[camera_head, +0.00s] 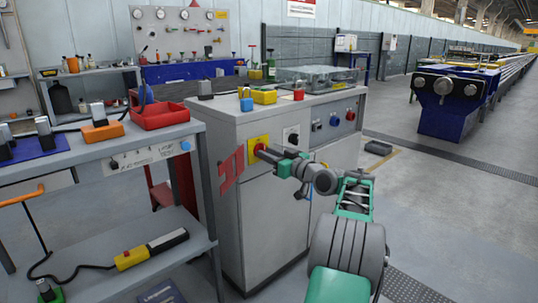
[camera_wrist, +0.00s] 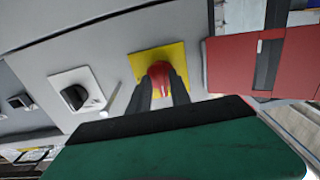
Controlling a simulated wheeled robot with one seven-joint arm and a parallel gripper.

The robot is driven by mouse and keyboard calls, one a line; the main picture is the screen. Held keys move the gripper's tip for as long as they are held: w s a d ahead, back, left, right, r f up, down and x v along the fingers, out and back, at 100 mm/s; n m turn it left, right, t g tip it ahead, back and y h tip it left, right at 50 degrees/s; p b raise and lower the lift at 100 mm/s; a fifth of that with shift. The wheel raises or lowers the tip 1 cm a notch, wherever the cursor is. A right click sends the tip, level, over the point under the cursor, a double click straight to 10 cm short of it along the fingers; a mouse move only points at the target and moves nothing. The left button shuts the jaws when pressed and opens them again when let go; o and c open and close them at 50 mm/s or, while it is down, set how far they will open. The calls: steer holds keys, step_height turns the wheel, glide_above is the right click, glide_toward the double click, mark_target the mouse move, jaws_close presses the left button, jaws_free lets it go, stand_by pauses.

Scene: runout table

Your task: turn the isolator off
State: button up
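The isolator is a red rotary knob on a square yellow plate (camera_head: 258,143), on the front of a grey cabinet (camera_head: 265,215). In the wrist view the red knob (camera_wrist: 160,74) stands out from its yellow plate (camera_wrist: 140,66). My gripper (camera_head: 265,151) is at the knob, reaching in from the right in the head view. In the wrist view its two dark fingers (camera_wrist: 162,88) lie on either side of the knob, apart from each other. I cannot tell whether they press on it.
A black knob on a white plate (camera_head: 291,137) is beside the isolator; it also shows in the wrist view (camera_wrist: 75,97). A blue knob (camera_head: 334,121) is further right. A workbench (camera_head: 150,140) stands close on the left.

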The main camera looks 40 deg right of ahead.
steer(key=shift+o, duration=0.6)
steer(key=shift+r, duration=0.1)
steer(key=s+p, duration=0.2)
steer(key=s, duration=0.5)
steer(key=shift+s, duration=0.35)
steer(key=shift+d, duration=0.1)
